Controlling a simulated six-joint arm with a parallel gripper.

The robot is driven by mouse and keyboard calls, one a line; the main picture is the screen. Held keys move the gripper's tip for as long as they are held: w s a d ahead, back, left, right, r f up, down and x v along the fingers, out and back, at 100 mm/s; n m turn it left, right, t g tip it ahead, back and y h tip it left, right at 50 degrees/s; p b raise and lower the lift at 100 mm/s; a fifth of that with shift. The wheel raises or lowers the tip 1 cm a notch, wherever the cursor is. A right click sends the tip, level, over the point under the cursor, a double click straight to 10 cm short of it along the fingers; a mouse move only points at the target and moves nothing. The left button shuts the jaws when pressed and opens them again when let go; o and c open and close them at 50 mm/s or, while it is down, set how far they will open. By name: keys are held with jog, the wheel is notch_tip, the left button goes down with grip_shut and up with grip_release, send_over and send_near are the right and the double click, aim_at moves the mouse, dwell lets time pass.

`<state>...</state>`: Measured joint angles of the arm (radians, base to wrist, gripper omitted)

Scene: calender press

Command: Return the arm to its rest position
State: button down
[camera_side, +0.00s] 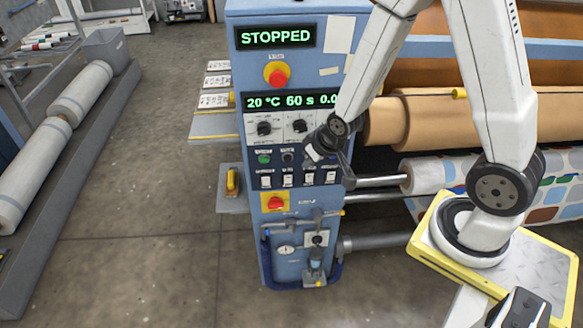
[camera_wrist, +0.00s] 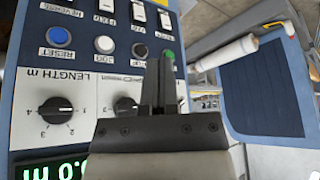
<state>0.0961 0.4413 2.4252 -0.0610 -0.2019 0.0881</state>
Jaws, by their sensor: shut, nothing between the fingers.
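My gripper (camera_side: 318,152) is in front of the blue control panel (camera_side: 245,160), close to its row of buttons and knobs, on the panel's right half. In the wrist view the gripper's two dark fingers (camera_wrist: 158,85) are together with nothing between them. They stand in front of the panel's right part and hide some of its knobs and buttons. I cannot tell whether the fingertips touch the panel. The upper display (camera_side: 275,38) reads STOPPED, and the lower display (camera_side: 275,103) reads 20 °C, 60 s and a partly hidden number.
Large brown rolls (camera_side: 430,118) and a patterned fabric roll (camera_side: 430,175) lie right of the panel. A red emergency button (camera_side: 277,74) sits above my gripper. A yellow-edged plate (camera_side: 535,265) carries my base. The floor (camera_side: 150,200) left of the panel is largely clear.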

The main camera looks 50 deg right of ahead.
jog(key=s+a+r+n+g, duration=0.1)
jog(key=s+a+r+g, duration=0.1)
jog(key=s+r, duration=0.6)
jog(key=shift+a+g, duration=0.4)
jog(key=shift+a, duration=0.25)
